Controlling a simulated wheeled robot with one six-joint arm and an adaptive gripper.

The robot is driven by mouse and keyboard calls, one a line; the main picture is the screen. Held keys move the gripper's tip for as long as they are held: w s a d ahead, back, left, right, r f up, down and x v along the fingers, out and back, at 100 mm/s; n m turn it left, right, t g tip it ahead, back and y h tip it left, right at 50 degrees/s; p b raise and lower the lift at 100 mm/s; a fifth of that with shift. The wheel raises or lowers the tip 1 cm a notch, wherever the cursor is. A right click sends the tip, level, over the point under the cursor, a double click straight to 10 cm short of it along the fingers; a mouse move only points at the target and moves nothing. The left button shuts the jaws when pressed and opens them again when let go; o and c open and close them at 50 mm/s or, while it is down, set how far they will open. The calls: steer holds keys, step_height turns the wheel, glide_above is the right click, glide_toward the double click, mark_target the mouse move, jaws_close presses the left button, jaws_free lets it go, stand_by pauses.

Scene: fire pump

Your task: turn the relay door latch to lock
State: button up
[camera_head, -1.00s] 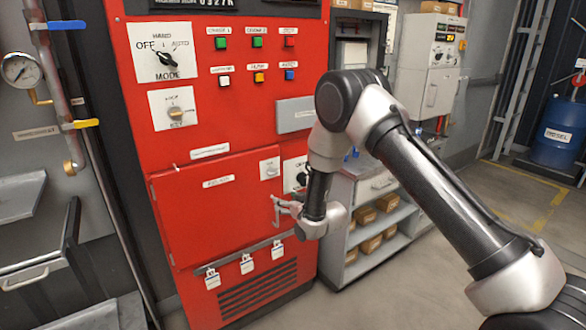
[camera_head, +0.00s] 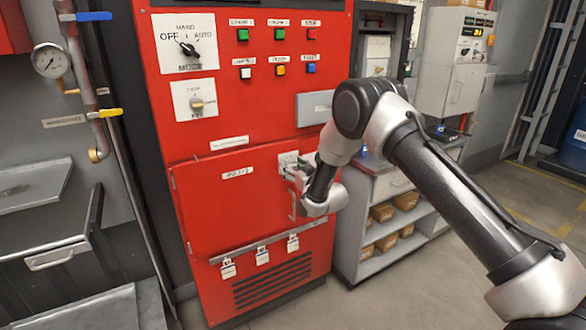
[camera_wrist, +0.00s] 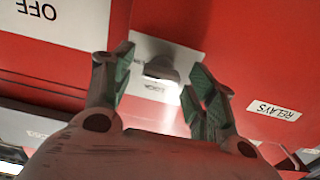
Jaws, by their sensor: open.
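The red relay door (camera_head: 222,212) with its RELAYS label looks shut, flush in the red cabinet. Its latch is a small grey knob (camera_wrist: 160,68) on a white plate (camera_wrist: 190,60), with a label partly readable as LOCK beside it. In the head view the plate (camera_head: 288,157) is at the door's upper right, and the knob is hidden by my gripper. My gripper (camera_head: 291,172) is open in front of the latch. In the wrist view its green-padded fingers (camera_wrist: 160,64) stand on either side of the knob, with gaps to both. I cannot tell the knob's exact angle.
A thin door handle (camera_head: 292,205) hangs just below my gripper. A mode switch (camera_head: 188,48), a key switch (camera_head: 196,103) and several coloured buttons are above. A label marked OFF (camera_wrist: 38,10) is at the wrist view's corner. Shelves with boxes (camera_head: 395,226) stand to the right.

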steer(key=c, duration=1)
steer(key=shift+n, duration=0.3)
steer(key=shift+s+a+f+n, duration=0.1)
steer(key=shift+f+n, duration=0.05)
steer(key=shift+n, duration=4.15)
steer(key=shift+s+a+f+n, duration=0.1)
steer(key=shift+n, duration=4.2)
